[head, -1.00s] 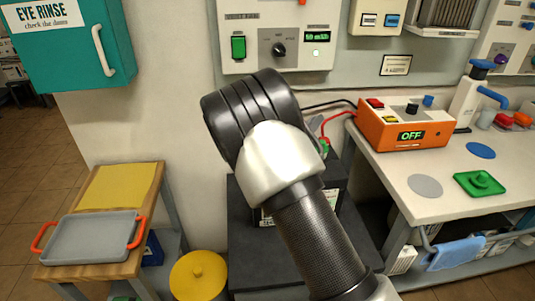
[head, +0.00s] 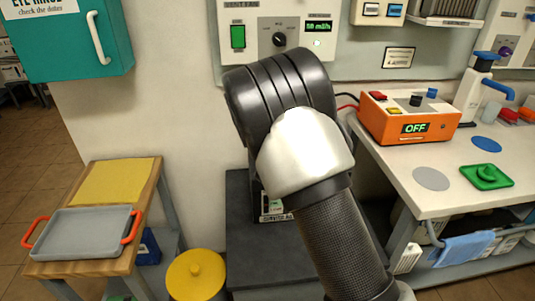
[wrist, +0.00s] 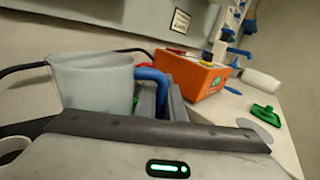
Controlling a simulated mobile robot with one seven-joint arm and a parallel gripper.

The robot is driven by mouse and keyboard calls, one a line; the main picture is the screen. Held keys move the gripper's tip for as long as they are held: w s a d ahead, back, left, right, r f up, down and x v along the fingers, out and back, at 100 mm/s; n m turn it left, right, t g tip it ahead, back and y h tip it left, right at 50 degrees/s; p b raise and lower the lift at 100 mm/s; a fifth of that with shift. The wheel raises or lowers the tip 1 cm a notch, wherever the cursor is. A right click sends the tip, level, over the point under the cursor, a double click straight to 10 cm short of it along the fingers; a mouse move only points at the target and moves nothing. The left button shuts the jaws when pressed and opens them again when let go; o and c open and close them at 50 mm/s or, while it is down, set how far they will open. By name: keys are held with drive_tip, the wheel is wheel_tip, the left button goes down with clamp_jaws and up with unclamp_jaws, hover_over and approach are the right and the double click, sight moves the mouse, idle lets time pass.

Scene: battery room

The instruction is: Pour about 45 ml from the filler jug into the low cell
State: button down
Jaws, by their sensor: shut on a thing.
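The filler jug (wrist: 92,82) is a pale translucent vessel with a blue handle or spout on its right, at the left in the wrist view. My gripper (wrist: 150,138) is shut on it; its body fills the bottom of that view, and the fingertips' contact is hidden. The jug looks roughly upright, and its liquid level cannot be read. In the head view my arm hides the gripper, the jug and most of the battery; the low cell cannot be made out.
An orange unit (head: 407,120) reading OFF stands on the white bench (head: 440,190) at right, near a green piece (head: 486,177). A dark stand (head: 265,255) is below my arm.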

drive_tip(key=shift+s+d+f+m+b, duration=0.1)
drive_tip(key=shift+d+f+m+b, duration=0.25)
drive_tip(key=shift+f+m+b, duration=0.4)
drive_tip(key=shift+r, duration=0.25)
idle(1.0)
wheel_tip(320, 180, up, 5)
drive_tip(key=p, duration=0.3)
drive_tip(key=shift+f+p, duration=0.1)
drive_tip(key=shift+p, duration=0.3)
